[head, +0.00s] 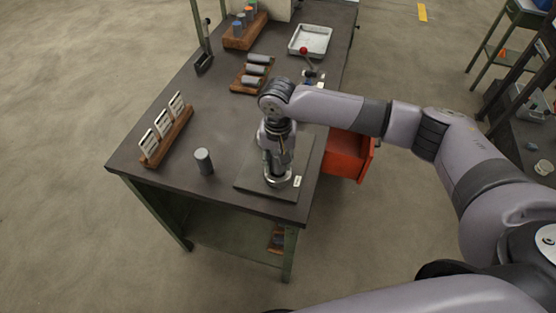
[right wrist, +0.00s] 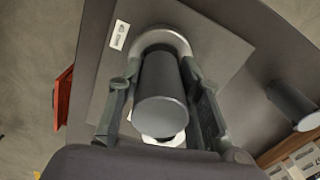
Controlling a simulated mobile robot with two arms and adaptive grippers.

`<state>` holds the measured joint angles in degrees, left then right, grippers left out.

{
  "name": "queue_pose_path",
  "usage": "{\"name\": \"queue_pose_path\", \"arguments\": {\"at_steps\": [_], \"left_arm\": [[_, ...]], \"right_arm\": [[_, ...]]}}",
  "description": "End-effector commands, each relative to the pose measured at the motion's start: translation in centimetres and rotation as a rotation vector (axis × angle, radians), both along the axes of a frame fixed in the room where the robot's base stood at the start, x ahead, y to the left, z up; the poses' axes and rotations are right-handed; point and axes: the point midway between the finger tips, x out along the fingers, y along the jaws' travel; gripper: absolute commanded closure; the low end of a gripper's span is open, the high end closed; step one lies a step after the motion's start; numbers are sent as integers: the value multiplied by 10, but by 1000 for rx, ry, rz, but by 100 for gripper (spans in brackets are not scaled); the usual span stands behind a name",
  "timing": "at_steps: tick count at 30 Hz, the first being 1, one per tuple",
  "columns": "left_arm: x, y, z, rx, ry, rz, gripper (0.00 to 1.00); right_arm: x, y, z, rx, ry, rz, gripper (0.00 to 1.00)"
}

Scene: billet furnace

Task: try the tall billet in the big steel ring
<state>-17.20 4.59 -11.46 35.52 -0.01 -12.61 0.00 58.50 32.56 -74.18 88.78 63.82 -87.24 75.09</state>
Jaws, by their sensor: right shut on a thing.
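My right gripper (head: 277,166) points straight down over a dark square plate (head: 250,184) at the near end of the bench. In the right wrist view its two fingers stand either side of a dark grey billet (right wrist: 161,100), shut on it. The pale steel ring (head: 284,181) is on the plate below; it also shows behind the billet in the right wrist view (right wrist: 166,36). The billet lines up with the ring, but I cannot tell how far it is inside. Another grey billet (head: 204,162) stands upright left of the plate. My left gripper is out of view.
A wooden rack with white cards (head: 167,139) stands left of the lone billet. Farther back are a wooden tray with lying cylinders (head: 240,84), a block with coloured-top pieces (head: 236,40) and a white tray (head: 299,48). A red bin (head: 346,153) is at the bench's right side.

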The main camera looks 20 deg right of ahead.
Motion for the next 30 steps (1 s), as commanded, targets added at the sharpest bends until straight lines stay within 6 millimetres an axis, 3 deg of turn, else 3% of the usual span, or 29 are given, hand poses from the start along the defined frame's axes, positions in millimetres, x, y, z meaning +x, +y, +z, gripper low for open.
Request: {"name": "queue_pose_path", "arguments": {"at_steps": [30], "left_arm": [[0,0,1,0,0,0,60]], "right_arm": [[1,1,-11,2,-2,0,100]]}}
